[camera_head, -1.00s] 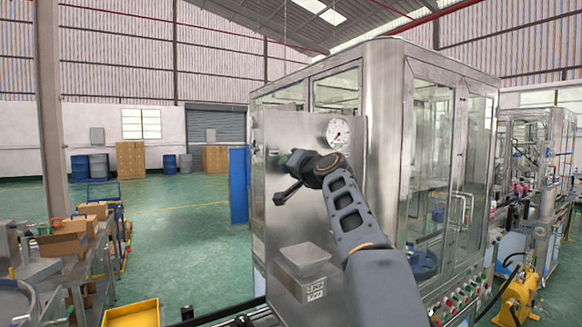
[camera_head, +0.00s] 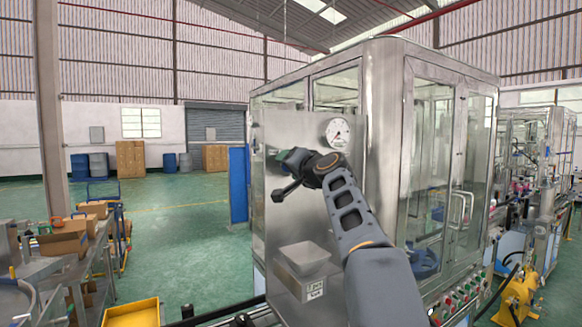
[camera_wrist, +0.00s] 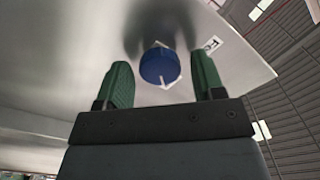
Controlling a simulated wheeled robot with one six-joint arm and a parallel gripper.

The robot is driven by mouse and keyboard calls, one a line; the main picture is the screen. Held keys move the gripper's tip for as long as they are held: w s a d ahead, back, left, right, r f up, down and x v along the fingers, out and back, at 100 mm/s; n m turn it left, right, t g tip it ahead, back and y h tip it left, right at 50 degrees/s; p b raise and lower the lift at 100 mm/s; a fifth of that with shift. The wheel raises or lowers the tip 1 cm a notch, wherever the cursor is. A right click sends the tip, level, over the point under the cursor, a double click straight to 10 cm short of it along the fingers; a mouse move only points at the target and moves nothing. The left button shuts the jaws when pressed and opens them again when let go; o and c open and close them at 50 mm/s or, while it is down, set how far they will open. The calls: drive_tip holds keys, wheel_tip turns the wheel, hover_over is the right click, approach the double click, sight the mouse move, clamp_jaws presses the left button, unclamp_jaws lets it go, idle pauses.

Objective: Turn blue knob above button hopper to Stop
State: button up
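The blue knob (camera_wrist: 160,66) sits on a steel panel in the wrist view, with a light pointer mark on its lower right side. My gripper (camera_wrist: 163,78) is open, its two green fingers on either side of the knob with gaps to both. I cannot tell how deep the fingers reach around it. A small white label with dark marks (camera_wrist: 211,43) is right of the knob. In the head view my gripper (camera_head: 284,156) is at the steel panel (camera_head: 290,215), above the button hopper (camera_head: 303,257); the knob is hidden there.
A round gauge (camera_head: 337,132) is on the panel to the right of my gripper. The glass-doored machine (camera_head: 430,170) stands behind my arm. A row of buttons (camera_head: 455,303) lines its lower front. Open green floor (camera_head: 190,240) lies to the left.

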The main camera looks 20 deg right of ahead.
drive_tip(key=shift+s+d+b, duration=0.25)
drive_tip(key=shift+s+b, duration=0.7)
drive_tip(key=shift+s, duration=1.35)
drive_tip(key=shift+s+d+b, duration=0.3)
drive_tip(key=shift+s+b, duration=0.7)
drive_tip(key=shift+s, duration=1.25)
drive_tip(key=shift+s+d+b, duration=0.25)
drive_tip(key=shift+s+b, duration=0.7)
drive_tip(key=shift+s, duration=1.35)
